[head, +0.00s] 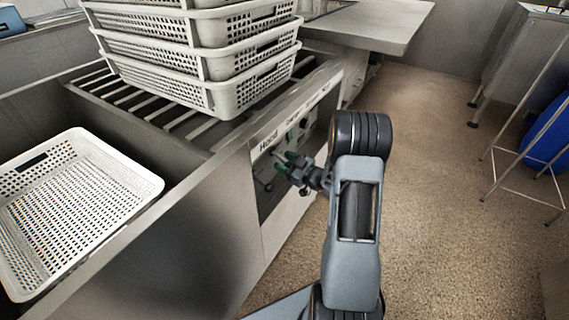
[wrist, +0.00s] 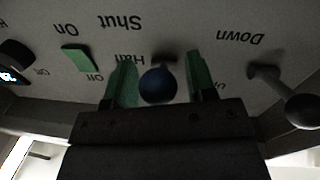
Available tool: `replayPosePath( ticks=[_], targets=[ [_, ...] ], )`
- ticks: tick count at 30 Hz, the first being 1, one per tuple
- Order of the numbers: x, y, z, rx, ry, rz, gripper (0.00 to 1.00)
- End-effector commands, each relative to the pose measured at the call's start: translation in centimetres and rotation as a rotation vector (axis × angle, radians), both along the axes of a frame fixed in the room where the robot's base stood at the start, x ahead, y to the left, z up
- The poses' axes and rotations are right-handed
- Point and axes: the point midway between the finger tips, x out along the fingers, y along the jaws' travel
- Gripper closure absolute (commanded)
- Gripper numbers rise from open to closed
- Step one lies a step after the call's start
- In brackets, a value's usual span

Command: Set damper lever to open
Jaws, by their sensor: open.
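The damper lever (wrist: 158,86) ends in a dark blue ball knob in the wrist view. Its short stem meets the panel beside the upside-down words "Shut" and "Half". My gripper (wrist: 160,72) is open, with one green finger on each side of the knob. I cannot tell whether either finger touches it. An "Open" label is not visible; the gripper body covers the lower part of the view. In the head view my gripper (head: 284,162) is at the control panel (head: 273,198) on the counter's front, and the damper lever cannot be made out there.
In the wrist view, another lever (wrist: 303,111) with a dark ball is at right by "Down", and a green switch (wrist: 79,58) is at left. White baskets (head: 215,97) are stacked on the rack; another basket (head: 150,184) is at left.

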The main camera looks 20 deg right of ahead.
Motion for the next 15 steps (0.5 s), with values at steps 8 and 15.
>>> replayPosePath(
  ticks=[8,15],
  targets=[
    [0.1,0.05,-0.01,0.0,0.001,0.0,0.49],
    [0.08,0.04,-0.02,0.0,0.001,0.0,0.7]
  ],
)
